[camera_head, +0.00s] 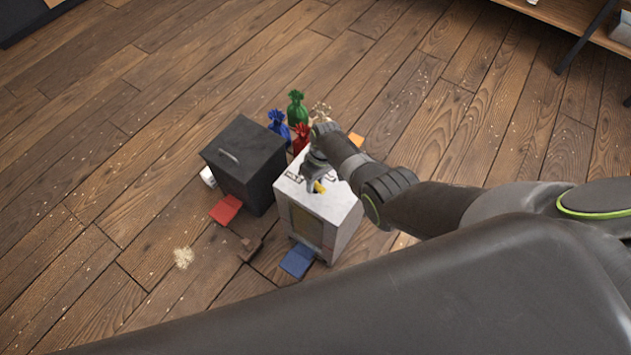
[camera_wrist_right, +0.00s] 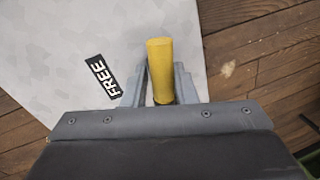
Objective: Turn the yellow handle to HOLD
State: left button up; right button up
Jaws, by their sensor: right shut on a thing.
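The yellow handle (camera_head: 319,187) is on top of the white box (camera_head: 345,205) in the head view. It also shows in the right wrist view (camera_wrist_right: 160,70), standing between the fingers. My right gripper (camera_head: 316,180) is shut on the yellow handle, coming down from above. A black label reading FREE (camera_wrist_right: 100,76) lies on the white top, left of the handle in the wrist view. Dark label marks also show on the box top in the head view, too small to read. A HOLD label cannot be made out. My left gripper is not in view.
A dark box (camera_head: 240,160) stands left of the white box, with a red flap (camera_head: 225,209) before it. A blue flap (camera_head: 297,261) is at the white box's front. Blue (camera_head: 279,124), green (camera_head: 297,107) and red (camera_head: 300,138) bags stand behind. The left floor is open.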

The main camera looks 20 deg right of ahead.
jog(key=shift+n, duration=1.1)
jog(key=o, duration=1)
